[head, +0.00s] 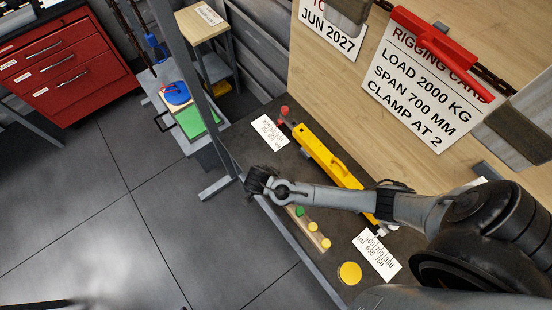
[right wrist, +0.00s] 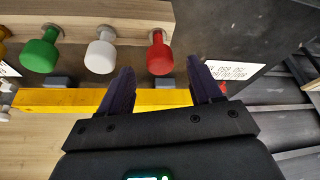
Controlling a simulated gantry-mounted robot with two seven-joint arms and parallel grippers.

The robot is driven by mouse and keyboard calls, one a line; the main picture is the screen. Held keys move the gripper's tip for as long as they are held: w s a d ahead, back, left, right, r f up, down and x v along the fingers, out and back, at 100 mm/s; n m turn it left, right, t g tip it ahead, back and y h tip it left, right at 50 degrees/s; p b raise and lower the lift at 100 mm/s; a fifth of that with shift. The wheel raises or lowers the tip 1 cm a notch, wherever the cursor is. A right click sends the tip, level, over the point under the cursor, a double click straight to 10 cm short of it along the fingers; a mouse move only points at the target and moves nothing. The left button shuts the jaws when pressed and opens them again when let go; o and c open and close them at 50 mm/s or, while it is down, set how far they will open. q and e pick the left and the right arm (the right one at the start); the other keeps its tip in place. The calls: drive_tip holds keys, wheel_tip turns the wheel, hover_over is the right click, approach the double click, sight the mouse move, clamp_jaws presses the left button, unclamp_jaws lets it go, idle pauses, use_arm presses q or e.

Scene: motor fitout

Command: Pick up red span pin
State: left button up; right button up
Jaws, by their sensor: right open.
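The red span pin (right wrist: 160,54) stands at the right end of a wooden rack (right wrist: 100,12) in the right wrist view, beside a white pin (right wrist: 101,52) and a green pin (right wrist: 42,52). My right gripper (right wrist: 163,80) is open and empty. Its fingers lie left and right of the red pin in the picture, and contact cannot be told. In the head view my right gripper (head: 262,182) is over the bench's front edge near the rack, and no red pin shows in the rack there. My left gripper is not in view.
A yellow beam (head: 325,158) lies on the dark bench behind my right arm. Red parts (head: 284,112) stand near its far end. White cards (head: 269,131) and a yellow disc (head: 349,273) are on the bench. A board with signs (head: 428,85) rises behind; open floor lies left.

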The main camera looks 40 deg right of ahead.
drive_tip(key=shift+x, duration=1.9)
drive_tip(key=shift+a, duration=0.1)
drive_tip(key=c, duration=1.1)
drive_tip(key=shift+c, duration=0.2)
drive_tip(key=shift+r, duration=0.15)
